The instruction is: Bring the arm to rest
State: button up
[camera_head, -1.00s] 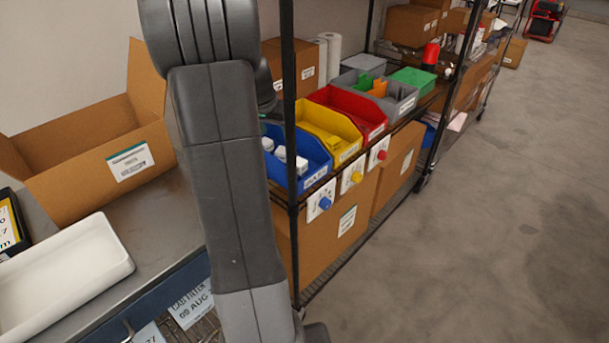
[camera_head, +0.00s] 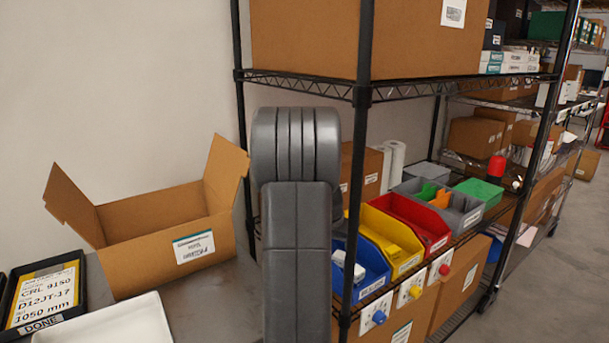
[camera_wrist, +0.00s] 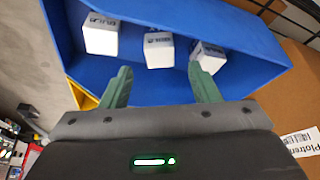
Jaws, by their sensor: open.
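My gripper (camera_wrist: 163,88) shows in the wrist view with its two green fingers apart and nothing between them. Beyond the fingertips is the blue bin (camera_wrist: 160,82), with three small white boxes in it: one at the left (camera_wrist: 100,35), one in the middle (camera_wrist: 158,50) and one at the right (camera_wrist: 208,56). In the head view my grey arm stands upright in front of the shelf and hides part of the blue bin (camera_head: 372,272). My gripper is hidden in the head view.
Yellow (camera_head: 408,262) and red (camera_head: 433,240) bins stand beside the blue one on the wire shelf. A black shelf post (camera_head: 357,190) stands close right of my arm. An open cardboard box (camera_head: 145,262) and a white tray (camera_head: 110,322) sit on the bench at left.

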aim_at(341, 253)
jog(key=x, duration=0.8)
jog(key=shift+s+a+b, duration=0.1)
jog(key=shift+s+b, duration=0.05)
jog(key=shift+b, duration=0.2)
notch_tip(341, 253, up, 3)
jog(key=shift+f+p, duration=0.2)
jog(key=shift+p, duration=0.2)
jog(key=shift+r, duration=0.35)
